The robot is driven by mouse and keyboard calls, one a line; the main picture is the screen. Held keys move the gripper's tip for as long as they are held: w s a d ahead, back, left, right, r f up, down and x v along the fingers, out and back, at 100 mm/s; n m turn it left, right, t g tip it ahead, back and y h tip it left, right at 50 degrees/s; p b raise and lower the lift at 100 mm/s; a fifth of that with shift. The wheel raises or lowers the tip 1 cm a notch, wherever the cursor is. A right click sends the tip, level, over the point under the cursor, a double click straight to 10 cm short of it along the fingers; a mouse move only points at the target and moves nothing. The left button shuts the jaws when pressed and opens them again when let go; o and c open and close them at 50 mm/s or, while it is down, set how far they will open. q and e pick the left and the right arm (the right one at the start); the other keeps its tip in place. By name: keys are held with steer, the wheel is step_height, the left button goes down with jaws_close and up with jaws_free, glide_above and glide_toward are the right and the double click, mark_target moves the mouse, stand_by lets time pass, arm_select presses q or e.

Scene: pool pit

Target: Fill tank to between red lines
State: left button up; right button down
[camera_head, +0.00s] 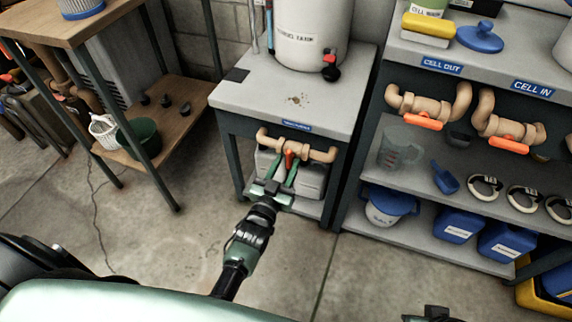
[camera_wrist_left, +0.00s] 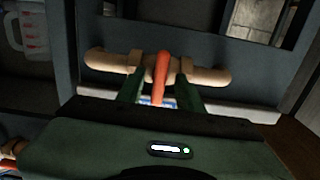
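The white tank (camera_head: 309,24) stands on a grey bench; its top is cut off and I see no red lines on the part in view. A thin clear tube with blue and red parts (camera_head: 269,25) stands at its left. Below the bench top, a tan pipe with a valve (camera_head: 318,155) has a red-orange handle (camera_head: 289,160), also in the left wrist view (camera_wrist_left: 162,75), where it crosses the pipe. My left gripper (camera_head: 287,168) is open, its green fingers on either side of the handle with gaps showing. My right gripper (camera_head: 430,316) barely shows at the bottom edge.
A black and red tap (camera_head: 331,69) is low on the tank. Grey jugs (camera_head: 312,182) sit behind the gripper. The right shelf has "CELL OUT" (camera_head: 415,103) and "CELL IN" (camera_head: 510,130) valves and a clear measuring jug (camera_head: 399,146). The floor at front is clear.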

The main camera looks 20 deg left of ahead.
arm_select(q)
steer(key=s+p, duration=0.1)
steer(key=s, duration=0.6)
steer(key=shift+s+a+p, duration=0.15)
steer(key=shift+s+p, duration=0.2)
steer(key=shift+s, duration=0.05)
steer(key=shift+a, duration=0.1)
